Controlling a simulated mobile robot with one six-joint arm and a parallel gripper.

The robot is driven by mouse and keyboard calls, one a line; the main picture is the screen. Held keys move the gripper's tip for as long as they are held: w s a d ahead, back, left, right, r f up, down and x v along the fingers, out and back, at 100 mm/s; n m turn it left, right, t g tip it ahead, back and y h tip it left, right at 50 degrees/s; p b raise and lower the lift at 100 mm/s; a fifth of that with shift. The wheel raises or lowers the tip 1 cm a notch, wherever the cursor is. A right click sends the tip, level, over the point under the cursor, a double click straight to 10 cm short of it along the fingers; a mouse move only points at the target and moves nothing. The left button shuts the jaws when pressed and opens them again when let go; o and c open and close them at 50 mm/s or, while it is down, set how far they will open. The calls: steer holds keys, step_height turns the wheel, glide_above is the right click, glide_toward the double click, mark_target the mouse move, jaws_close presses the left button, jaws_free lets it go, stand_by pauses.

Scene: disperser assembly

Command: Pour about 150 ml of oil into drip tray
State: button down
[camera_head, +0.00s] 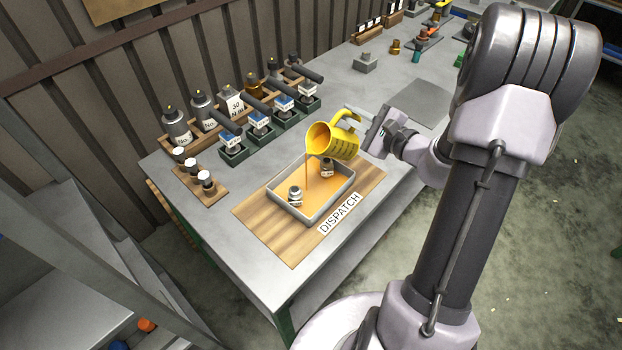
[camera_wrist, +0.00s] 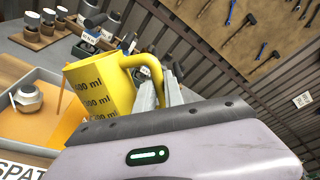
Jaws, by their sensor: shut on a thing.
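A yellow measuring jug (camera_head: 343,141) is tilted over the drip tray, its mouth toward the left. A thin stream of brown oil (camera_head: 307,170) runs from its lip down into the tray. The grey drip tray (camera_head: 307,217) holds a layer of orange-brown oil and two metal parts, one at the left (camera_head: 295,196) and one at the right (camera_head: 328,167). My gripper (camera_head: 361,132) is shut on the jug's handle. In the wrist view the jug (camera_wrist: 100,88) shows ml marks, and the handle (camera_wrist: 150,72) is at the jaws. The oil level inside the jug cannot be read.
The tray stands on a wooden board (camera_head: 262,226) with a DISPATCH label (camera_head: 340,213). Behind are several bottles (camera_head: 177,128) and dark green holders (camera_head: 233,154). A small rack of capped jars (camera_head: 206,183) is at the left. A grey mat (camera_head: 425,95) lies clear at the right.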

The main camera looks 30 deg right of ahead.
steer(key=shift+a+f+n+b, duration=0.25)
steer(key=shift+f+n+b, duration=0.05)
steer(key=shift+n, duration=0.1)
stand_by(2.2)
steer(key=shift+a+r+n+h, duration=0.15)
steer(key=shift+a+n+h, duration=0.15)
steer(key=shift+a+n, duration=0.15)
stand_by(3.2)
